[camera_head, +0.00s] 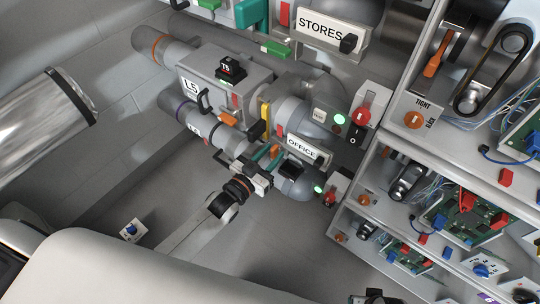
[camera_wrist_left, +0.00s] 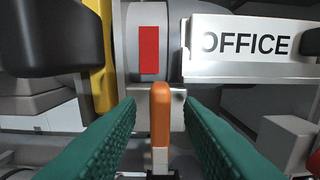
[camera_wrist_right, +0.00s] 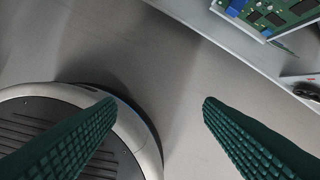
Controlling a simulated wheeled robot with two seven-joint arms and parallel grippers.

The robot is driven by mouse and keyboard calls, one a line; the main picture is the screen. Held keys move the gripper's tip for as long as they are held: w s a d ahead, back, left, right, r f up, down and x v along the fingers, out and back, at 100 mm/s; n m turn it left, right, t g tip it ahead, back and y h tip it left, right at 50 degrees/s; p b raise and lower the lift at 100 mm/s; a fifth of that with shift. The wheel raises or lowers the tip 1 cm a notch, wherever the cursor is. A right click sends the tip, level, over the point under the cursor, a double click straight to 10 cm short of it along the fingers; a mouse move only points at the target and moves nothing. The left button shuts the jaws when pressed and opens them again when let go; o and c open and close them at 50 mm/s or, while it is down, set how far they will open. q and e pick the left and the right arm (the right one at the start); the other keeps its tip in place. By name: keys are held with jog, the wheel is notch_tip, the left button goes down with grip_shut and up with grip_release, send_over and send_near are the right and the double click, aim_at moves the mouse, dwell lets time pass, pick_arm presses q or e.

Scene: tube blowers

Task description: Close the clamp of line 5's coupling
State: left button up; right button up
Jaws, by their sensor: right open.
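My left gripper (camera_head: 266,160) is beside the OFFICE sign (camera_head: 304,149), at the lower pipe. In the left wrist view its green fingers (camera_wrist_left: 159,103) are open, on either side of an upright orange lever (camera_wrist_left: 160,115) with gaps showing. The lever stands in front of a grey block and a grey collar with a red mark (camera_wrist_left: 149,50). I cannot tell whether this is line 5's coupling. A plate that seems to read L5 (camera_head: 190,87) is on the grey box of the upper pipe. My right gripper (camera_wrist_right: 160,100) is open and empty above the floor.
A yellow bar (camera_head: 265,120) and a black handle (camera_head: 204,101) stand near the pipes. A red knob (camera_head: 363,115) is right. Shelves with circuit boards (camera_head: 463,208) fill the right side.

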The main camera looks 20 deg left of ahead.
pick_arm(q)
grip_shut()
dwell(0.3)
